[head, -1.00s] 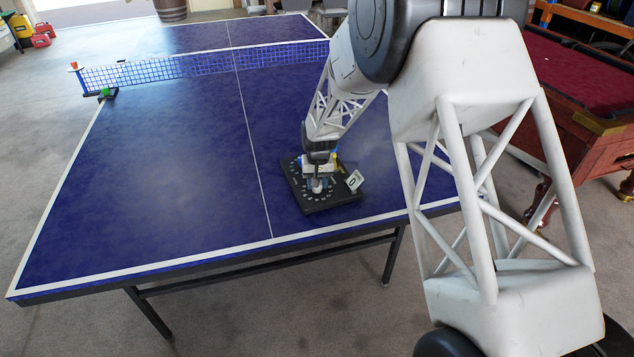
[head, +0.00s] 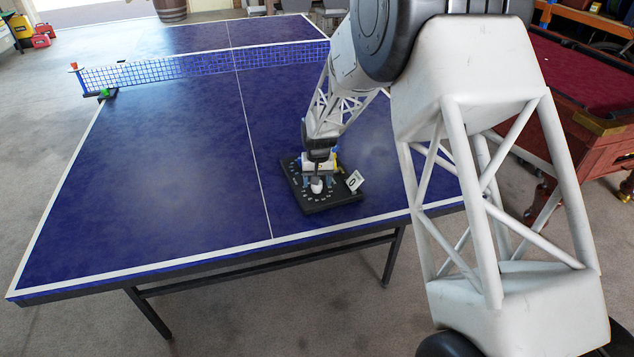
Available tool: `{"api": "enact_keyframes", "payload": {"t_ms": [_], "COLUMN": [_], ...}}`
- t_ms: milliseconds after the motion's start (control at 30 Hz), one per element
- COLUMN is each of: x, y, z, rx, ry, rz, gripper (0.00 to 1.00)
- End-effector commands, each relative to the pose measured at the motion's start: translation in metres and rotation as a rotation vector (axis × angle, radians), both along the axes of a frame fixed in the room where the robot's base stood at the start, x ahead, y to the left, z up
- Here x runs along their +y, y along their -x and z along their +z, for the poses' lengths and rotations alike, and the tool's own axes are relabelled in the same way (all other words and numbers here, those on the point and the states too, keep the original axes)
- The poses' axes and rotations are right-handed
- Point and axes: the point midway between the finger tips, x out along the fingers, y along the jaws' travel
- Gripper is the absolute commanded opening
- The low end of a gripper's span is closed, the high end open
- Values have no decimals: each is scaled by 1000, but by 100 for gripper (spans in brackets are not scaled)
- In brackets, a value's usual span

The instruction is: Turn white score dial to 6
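The black score board (head: 331,204) lies on the near part of the blue table. It carries a ring of small pale marks, too small to read. The white score dial (head: 317,187) stands on the board under my gripper (head: 318,180). My gripper points down, with its blue-grey fingers on either side of the dial's top or just above it. I cannot tell whether the fingers touch the dial. A small white card with a dark 0 (head: 354,180) stands tilted at the board's right edge. The dial's pointing direction is not clear.
The blue table-tennis table (head: 160,180) is mostly clear, with a net (head: 205,62) across it. A green item (head: 104,93) and an orange cup (head: 74,66) are by the net's left post. A red-topped pool table (head: 590,80) stands at right.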

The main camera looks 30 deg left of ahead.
Motion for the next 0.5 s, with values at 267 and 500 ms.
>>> {"api": "enact_keyframes", "payload": {"t_ms": [267,500], "x": [-1,-1], "y": [-1,-1], "z": [34,60], "rx": [-2,-1], "ry": [-1,-1], "rz": [0,0], "gripper": [65,65]}}
